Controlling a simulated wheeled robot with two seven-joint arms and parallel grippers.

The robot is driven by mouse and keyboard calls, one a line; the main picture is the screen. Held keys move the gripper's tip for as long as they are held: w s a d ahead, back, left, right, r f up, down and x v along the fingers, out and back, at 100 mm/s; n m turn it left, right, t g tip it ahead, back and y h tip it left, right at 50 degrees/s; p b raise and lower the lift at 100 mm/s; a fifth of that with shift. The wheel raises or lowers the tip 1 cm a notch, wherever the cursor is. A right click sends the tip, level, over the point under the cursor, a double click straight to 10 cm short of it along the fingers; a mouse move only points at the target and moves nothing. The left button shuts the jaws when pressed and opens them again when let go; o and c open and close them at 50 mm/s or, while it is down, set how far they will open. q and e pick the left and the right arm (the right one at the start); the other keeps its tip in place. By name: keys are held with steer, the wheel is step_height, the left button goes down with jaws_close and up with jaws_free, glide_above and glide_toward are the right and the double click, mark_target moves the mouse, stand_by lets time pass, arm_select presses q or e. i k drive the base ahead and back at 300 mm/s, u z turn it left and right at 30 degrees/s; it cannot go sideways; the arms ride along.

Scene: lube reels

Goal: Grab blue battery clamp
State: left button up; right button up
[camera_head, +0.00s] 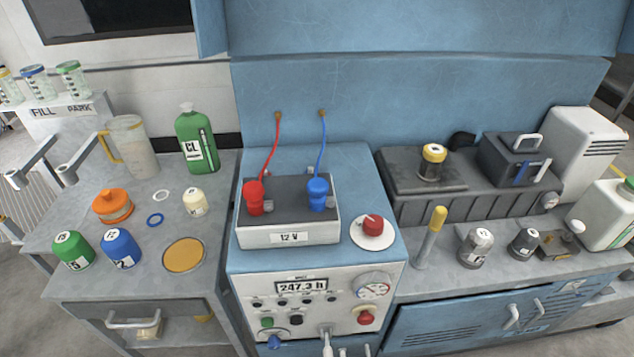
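The blue battery clamp (317,194) sits upright on the right side of the dark top of the 12 V battery (290,233). A blue cable (321,150) runs from it up to a small brass fitting on the blue back panel. A red battery clamp (254,198) sits on the left side of the battery top, with a red cable (270,150) to its own fitting. Small grey posts show beside both clamps.
A red knob (373,225) stands right of the battery, above a panel with gauges and switches. The left bench (80,282) holds a green CL jug (196,140), a clear pitcher (133,148) and several small containers. Dark equipment (470,205) fills the right. Space above the battery is clear except for the cables.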

mark_target(318, 188)
steer(key=z, duration=0.55)
steer(key=k, duration=1.3)
steer(key=u, duration=0.45)
steer(key=i, duration=1.75)
steer(key=z, duration=0.45)
